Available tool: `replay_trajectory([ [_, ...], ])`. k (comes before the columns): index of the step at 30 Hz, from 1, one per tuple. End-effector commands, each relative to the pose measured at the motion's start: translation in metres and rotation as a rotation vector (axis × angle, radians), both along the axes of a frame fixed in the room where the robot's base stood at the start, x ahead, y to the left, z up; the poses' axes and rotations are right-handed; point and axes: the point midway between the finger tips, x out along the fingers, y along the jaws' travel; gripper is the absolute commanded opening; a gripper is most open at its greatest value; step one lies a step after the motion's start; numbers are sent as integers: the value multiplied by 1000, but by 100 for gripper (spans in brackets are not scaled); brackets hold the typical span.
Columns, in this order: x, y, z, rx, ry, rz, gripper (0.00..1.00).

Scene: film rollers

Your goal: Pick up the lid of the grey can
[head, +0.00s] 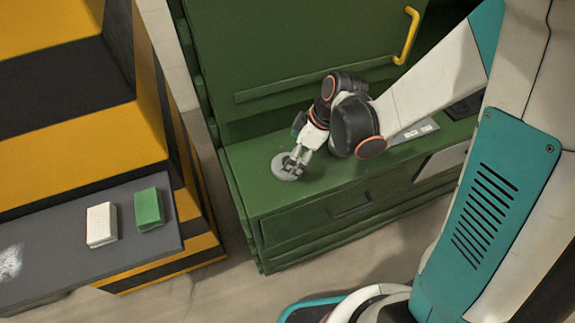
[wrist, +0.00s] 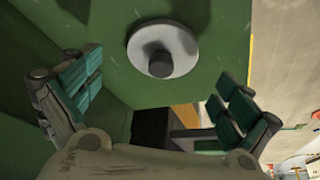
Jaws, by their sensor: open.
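A round light-grey lid (head: 284,170) with a darker knob lies on the green cabinet's top, near its left end. In the wrist view the lid (wrist: 180,40) is seen from above, with its knob (wrist: 160,65) towards me. No can body shows under it. My gripper (head: 295,161) is over the lid in the head view and hides part of it. In the wrist view my gripper (wrist: 155,85) is open, with teal-padded fingers wide apart at left and right. The knob lies between the finger directions, nothing is held, and I cannot tell the remaining gap.
The green cabinet top (head: 238,154) is bare around the lid, with a tall green wall (head: 270,50) behind. A drawer handle (head: 349,206) is on its front. To the left, a grey counter (head: 60,250) holds a white block (head: 101,224) and a green block (head: 149,208).

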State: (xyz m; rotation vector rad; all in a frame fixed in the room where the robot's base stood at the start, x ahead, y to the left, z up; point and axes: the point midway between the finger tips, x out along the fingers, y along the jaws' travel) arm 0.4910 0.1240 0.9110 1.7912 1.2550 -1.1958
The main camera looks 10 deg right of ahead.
Motion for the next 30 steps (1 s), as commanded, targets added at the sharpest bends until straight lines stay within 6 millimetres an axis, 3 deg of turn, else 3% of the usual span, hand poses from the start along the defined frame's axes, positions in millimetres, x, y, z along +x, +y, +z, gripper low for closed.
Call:
replay_trajectory([
  [7,4,16,-34,-1,1,1,97],
  [15,5,18,-36,0,0,-1,97],
  [21,5,18,-36,0,0,0,52],
  [30,4,18,-37,-1,0,1,51],
])
